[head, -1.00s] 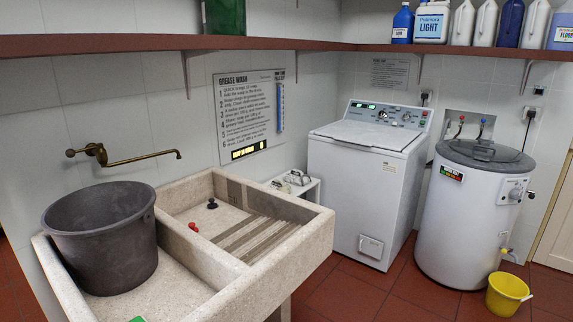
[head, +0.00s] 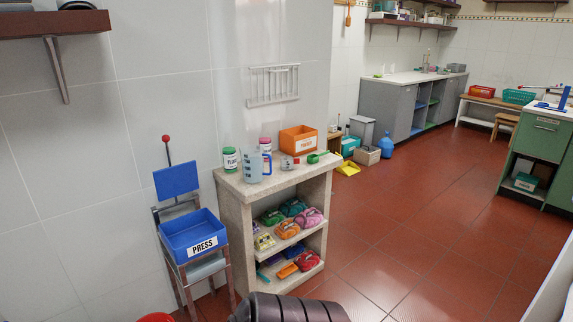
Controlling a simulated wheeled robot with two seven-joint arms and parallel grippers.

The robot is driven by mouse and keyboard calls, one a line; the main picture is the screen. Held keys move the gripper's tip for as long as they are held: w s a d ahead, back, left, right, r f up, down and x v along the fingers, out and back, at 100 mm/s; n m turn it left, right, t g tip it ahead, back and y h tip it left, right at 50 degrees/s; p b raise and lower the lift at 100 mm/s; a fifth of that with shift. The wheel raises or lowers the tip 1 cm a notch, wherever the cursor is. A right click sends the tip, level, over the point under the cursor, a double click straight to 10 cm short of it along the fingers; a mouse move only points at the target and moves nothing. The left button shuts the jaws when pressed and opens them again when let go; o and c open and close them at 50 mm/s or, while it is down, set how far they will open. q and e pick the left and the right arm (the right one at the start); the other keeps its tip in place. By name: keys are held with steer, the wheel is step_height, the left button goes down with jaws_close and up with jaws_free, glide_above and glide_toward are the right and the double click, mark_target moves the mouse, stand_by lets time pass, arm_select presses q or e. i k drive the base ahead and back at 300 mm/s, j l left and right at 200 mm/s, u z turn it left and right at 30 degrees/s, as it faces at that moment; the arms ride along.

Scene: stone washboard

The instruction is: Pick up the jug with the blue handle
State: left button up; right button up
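The jug with the blue handle (head: 252,167) is a clear, pale measuring jug. It stands upright on top of a stone shelf unit (head: 229,184), near its left front part. The blue handle (head: 267,164) is on the jug's right side. A green-lidded tub stands just left of the jug, and a pink-lidded tub is partly hidden behind it. Neither of my grippers is in view.
An orange box (head: 299,140) and small items share the unit's top. A blue PRESS tray (head: 194,236) on a stand is close at left. A dark ribbed shape (head: 285,309) cuts the bottom edge. Open red tiled floor (head: 430,215) lies to the right.

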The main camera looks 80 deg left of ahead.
mark_target(252, 156)
steer(key=u, duration=3)
steer(key=z, duration=0.45)
steer(key=k+l+z, duration=0.1)
steer(key=z, duration=0.4)
steer(key=k+z, duration=0.1)
steer(key=z, duration=0.35)
steer(key=l+z, duration=0.15)
steer(key=z, duration=0.35)
steer(key=l+z, duration=0.1)
steer(key=z, duration=0.35)
steer(key=u, duration=2.35)
steer(key=i+j+u, duration=0.1)
steer(key=i, duration=0.25)
steer(key=i+j, duration=0.3)
steer(key=i+j+u, duration=0.15)
steer(key=i, duration=0.35)
